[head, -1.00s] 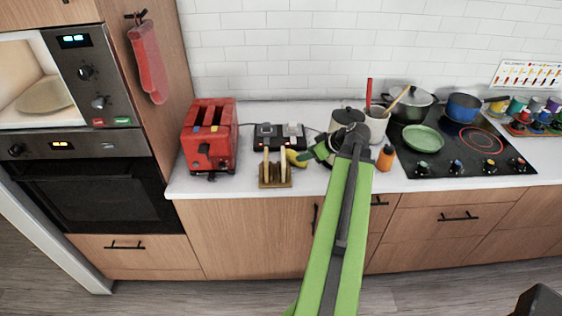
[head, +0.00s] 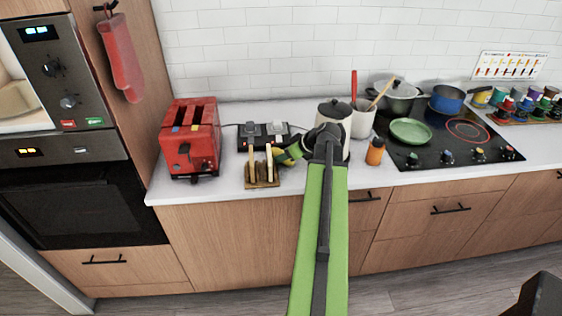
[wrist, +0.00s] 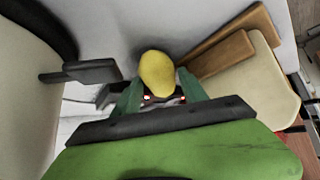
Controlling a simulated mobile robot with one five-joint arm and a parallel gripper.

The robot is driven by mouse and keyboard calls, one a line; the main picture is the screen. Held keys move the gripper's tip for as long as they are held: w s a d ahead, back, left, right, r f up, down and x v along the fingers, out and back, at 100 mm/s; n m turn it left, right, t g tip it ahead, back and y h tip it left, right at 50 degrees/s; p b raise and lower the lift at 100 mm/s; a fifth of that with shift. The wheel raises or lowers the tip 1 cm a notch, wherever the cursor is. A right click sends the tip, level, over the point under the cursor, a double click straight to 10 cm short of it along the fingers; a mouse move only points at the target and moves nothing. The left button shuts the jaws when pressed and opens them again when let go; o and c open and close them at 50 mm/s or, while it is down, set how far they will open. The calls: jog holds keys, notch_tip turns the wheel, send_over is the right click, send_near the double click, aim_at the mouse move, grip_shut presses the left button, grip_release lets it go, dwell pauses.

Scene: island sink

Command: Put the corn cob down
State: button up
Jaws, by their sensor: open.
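The yellow corn cob (wrist: 157,75) shows its rounded end in the wrist view, between and just past my two green fingers. My gripper (head: 286,153) is open, low over the counter (head: 228,188), between the toast rack (head: 262,183) and the cream jar (head: 336,112). In the head view my gripper hides most of the cob. I cannot tell whether a finger touches it or how it meets the counter.
The wooden toast rack with bread slices stands close on the left in the head view, and the dark-lidded jar close on the right. A black double appliance (head: 262,134) lies behind. A red toaster (head: 190,143), orange bottle (head: 375,152) and hob (head: 455,140) stand farther off.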

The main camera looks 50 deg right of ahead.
jog(key=shift+r, duration=0.1)
grip_shut()
notch_tip(320, 180, up, 10)
jog(key=p, duration=1)
jog(key=shift+r, duration=0.15)
